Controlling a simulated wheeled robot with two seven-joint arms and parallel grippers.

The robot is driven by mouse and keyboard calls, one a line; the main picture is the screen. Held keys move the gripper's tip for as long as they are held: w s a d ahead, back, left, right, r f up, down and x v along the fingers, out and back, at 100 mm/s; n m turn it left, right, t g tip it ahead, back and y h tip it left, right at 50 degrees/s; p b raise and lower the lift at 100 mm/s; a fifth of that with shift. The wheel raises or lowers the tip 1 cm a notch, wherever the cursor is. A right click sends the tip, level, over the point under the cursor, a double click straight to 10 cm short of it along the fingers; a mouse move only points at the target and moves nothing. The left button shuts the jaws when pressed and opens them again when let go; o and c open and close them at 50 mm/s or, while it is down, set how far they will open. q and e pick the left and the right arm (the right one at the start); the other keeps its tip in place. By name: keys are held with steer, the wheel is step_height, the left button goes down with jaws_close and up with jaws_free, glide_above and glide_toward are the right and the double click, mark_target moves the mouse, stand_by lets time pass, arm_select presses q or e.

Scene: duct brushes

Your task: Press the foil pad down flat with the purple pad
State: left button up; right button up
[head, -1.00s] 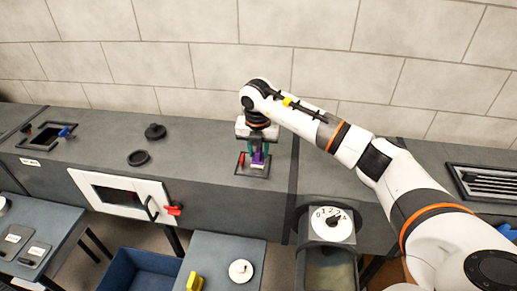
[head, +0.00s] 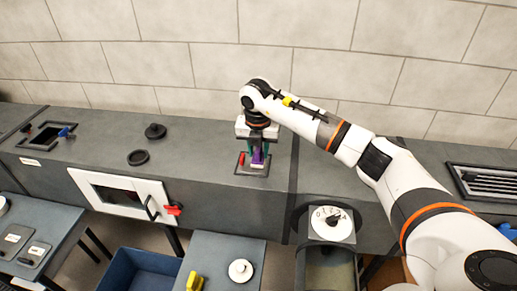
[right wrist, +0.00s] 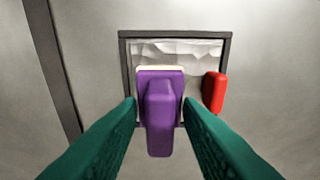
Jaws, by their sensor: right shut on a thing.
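The purple pad (right wrist: 160,115) has a purple body with a pale layer along its far edge. My right gripper (right wrist: 160,112) is shut on its raised handle, one green finger on each side. The foil pad (right wrist: 200,50) is a crinkled, silvery-white sheet inside a dark square frame (right wrist: 175,35). The purple pad covers the left and near part of the foil; I cannot tell whether it touches it. In the head view, the purple pad (head: 257,157) is low over the frame (head: 243,172) on the grey duct top. My left gripper is not in view.
A red piece (right wrist: 214,92) stands at the frame's right side in the right wrist view. Two round black pieces (head: 155,131) (head: 138,157) lie left on the duct top. A numbered dial (head: 332,224) is at the front right. A blue bin (head: 140,270) stands below.

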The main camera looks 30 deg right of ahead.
steer(key=shift+f, duration=0.1)
steer(key=shift+r+p, duration=0.7)
steer(key=shift+r, duration=0.2)
steer(key=shift+r+p, duration=1.55)
steer(key=shift+r, duration=1.15)
steer(key=shift+d+f, duration=0.1)
